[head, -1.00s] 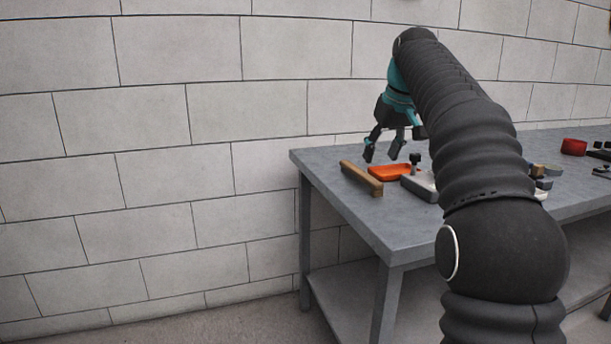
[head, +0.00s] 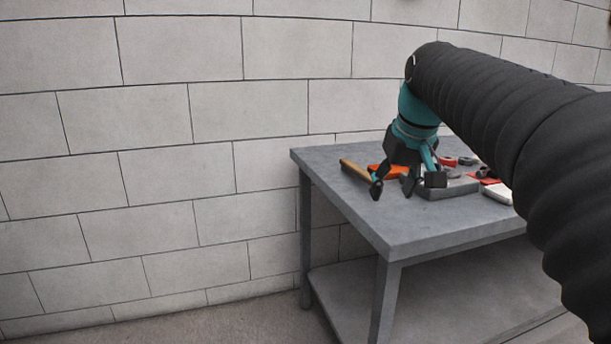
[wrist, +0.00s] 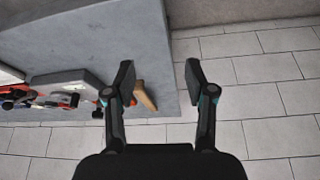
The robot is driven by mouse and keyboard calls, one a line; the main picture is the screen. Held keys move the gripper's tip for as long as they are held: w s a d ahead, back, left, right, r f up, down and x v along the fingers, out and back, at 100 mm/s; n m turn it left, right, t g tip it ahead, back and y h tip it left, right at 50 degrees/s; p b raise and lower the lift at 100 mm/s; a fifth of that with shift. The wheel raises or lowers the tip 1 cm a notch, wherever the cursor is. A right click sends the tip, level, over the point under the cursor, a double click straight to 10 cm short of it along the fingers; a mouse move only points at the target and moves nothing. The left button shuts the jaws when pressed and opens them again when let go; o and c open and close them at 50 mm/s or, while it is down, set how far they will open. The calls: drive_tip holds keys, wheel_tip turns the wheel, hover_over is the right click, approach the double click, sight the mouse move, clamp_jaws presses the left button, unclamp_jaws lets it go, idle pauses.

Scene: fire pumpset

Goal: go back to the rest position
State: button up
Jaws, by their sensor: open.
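My gripper (head: 408,188) is open and empty in the head view, pointing down above the left part of the grey table (head: 390,222). My arm covers the right part of the table in the head view.
Several small red and dark items (head: 468,162) lie further right. The table's front left corner is bare. A block wall (head: 150,120) stands behind.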

drive_tip(key=s+f+m, duration=0.2)
drive_tip(key=s+f, duration=1.9)
drive_tip(key=s, duration=0.2)
drive_tip(key=shift+s+t+h, duration=0.4)
drive_tip(key=shift+a, duration=0.1)
